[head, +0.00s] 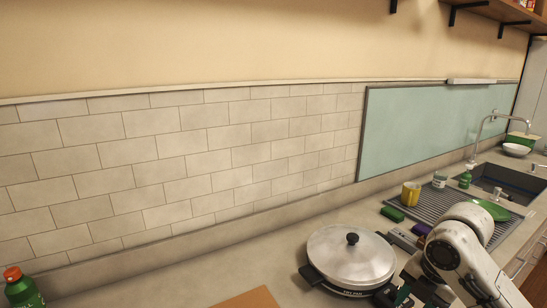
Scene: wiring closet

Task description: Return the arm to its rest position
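My white arm (462,255) reaches in at the lower right, bent, over the counter's front part. Dark parts at its lower left, beside the lidded pan (350,256), may be my gripper, but they are cut by the bottom edge. I cannot make out the fingers or whether they hold anything. The arm overlaps the view of the drying mat and the counter behind it.
A lidded pan with black handles stands left of my arm. A ribbed mat (436,207) holds a yellow mug (411,194) and a green plate (490,209). A sink (505,185) lies behind right. A green bottle (22,288) stands far left.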

